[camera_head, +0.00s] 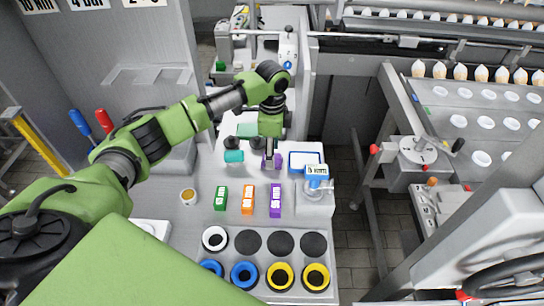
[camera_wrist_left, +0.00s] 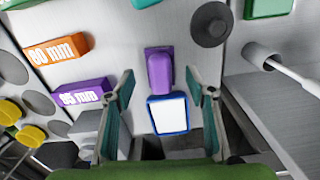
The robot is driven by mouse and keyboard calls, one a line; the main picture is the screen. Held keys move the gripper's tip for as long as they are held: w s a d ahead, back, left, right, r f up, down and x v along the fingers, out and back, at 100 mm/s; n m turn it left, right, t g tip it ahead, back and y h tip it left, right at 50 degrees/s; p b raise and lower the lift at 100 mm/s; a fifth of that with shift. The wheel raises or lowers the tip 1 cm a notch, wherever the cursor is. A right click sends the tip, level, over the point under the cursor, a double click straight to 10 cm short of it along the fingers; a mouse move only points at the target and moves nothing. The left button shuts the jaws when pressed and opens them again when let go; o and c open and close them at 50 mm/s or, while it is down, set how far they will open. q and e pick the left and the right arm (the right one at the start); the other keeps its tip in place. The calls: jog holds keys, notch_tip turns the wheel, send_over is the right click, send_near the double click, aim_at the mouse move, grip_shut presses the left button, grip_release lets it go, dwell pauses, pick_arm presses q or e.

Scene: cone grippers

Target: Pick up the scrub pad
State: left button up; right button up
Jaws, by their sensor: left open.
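My left gripper (camera_head: 271,150) hangs over the grey worktop in the head view. In the left wrist view its fingers (camera_wrist_left: 161,82) are spread wide, with nothing held. Between and beyond the fingertips lies a purple block-shaped piece on a darker purple base (camera_wrist_left: 159,72); it shows partly under the gripper in the head view. Beside it is a white rectangle with a blue rim (camera_wrist_left: 168,114), also in the head view (camera_head: 305,162). A green slab (camera_wrist_left: 268,8) lies at the wrist view's top right. I cannot tell for certain which one is the scrub pad.
A teal piece (camera_head: 234,156) lies left of the gripper. Green (camera_head: 221,198), orange (camera_head: 248,199) and purple (camera_head: 275,200) labelled blocks stand nearer. Several black, blue and yellow rings fill the front of the worktop. A machine with cones is at right.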

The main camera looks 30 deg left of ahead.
pick_arm(q)
jog(key=shift+f, duration=0.85)
jog(key=shift+w+f, duration=0.1)
pick_arm(e)
jog(key=shift+s+r, duration=0.15)
jog(key=shift+s, duration=0.25)
pick_arm(q)
jog(key=c, duration=1.2)
pick_arm(e)
jog(key=shift+s, duration=0.1)
pick_arm(q)
jog(key=shift+r+b, duration=0.3)
jog(key=shift+r, duration=0.25)
notch_tip(320, 180, up, 2)
jog(key=shift+r+b, duration=0.15)
jog(key=shift+b, duration=0.35)
jog(key=shift+s+d+r+b, duration=0.35)
jog(key=shift+s+d+r, duration=0.25)
jog(key=shift+s+r, duration=1.35)
jog(key=shift+s+d+r+b, duration=0.5)
jog(key=shift+s+r, duration=0.8)
jog(key=shift+s, duration=1.3)
jog(key=shift+s+d+r+b, duration=0.2)
jog(key=shift+s+d+r, duration=0.55)
jog(key=shift+s+r, duration=1.2)
pick_arm(e)
jog(key=shift+f, duration=1.9)
